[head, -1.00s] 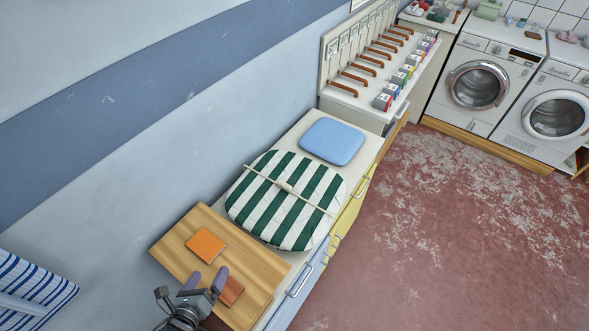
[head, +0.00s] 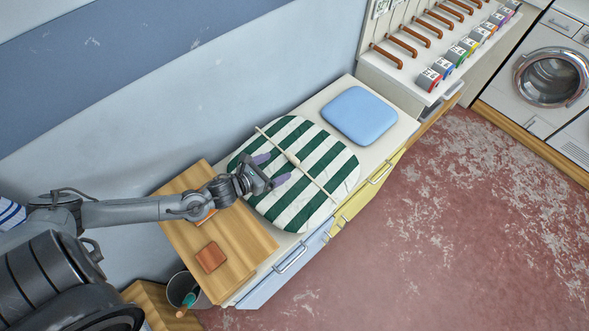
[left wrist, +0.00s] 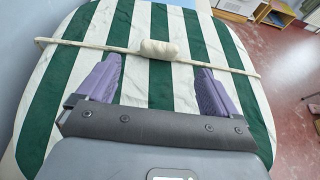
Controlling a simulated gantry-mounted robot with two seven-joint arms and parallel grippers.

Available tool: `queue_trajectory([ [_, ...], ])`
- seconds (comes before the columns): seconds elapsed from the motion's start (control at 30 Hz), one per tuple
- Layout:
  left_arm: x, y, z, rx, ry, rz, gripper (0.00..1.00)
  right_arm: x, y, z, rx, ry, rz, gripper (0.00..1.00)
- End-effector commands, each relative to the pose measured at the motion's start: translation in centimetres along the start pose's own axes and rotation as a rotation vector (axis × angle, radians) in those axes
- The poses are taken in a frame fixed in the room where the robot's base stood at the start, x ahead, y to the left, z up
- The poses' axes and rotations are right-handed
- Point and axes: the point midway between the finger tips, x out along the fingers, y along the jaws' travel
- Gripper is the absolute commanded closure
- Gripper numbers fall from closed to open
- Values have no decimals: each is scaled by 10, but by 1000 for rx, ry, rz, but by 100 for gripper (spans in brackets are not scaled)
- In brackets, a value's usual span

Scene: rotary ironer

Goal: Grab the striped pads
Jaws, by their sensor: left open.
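The green-and-white striped pads (head: 317,190) lie flat as a rounded stack on the counter. A pale cord runs across their top, with a thick wrapped grip (left wrist: 158,50) at its middle. My left gripper (head: 273,168) is open and empty over the left part of the pads. In the left wrist view its two purple fingers (left wrist: 160,70) are spread apart and point toward the cord, with the wrapped grip ahead, between their lines. I cannot tell whether the fingertips touch the pads. My right gripper is not in view.
A blue cushion (head: 359,116) lies beyond the pads on the counter. A wooden board (head: 247,243) with a reddish-brown block (head: 211,257) lies on the near side. A bin (head: 184,289) stands below. A rack with wooden handles (head: 421,40) is farther back.

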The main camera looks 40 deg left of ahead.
Motion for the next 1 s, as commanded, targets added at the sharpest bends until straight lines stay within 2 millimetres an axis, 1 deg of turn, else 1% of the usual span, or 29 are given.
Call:
queue_trajectory([
  [0.03, 8, 0, -3, -1, -3, 2, 6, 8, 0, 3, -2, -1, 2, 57],
  [0.23, 17, 0, 0, -1, -2, 1, 6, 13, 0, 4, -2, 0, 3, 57],
  [0.37, 24, 0, -3, -2, -1, 1, 6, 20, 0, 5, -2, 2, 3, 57],
  [0.6, 52, 0, -8, -3, -3, 1, 6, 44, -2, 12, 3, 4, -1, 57],
  [0.7, 62, 1, -7, -2, -2, 2, 6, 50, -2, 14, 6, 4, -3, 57],
  [0.83, 68, 0, -5, -2, -1, 1, 6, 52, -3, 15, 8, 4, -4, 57],
  [1.0, 68, 0, -4, -2, 0, 1, 6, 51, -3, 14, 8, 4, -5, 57],
])
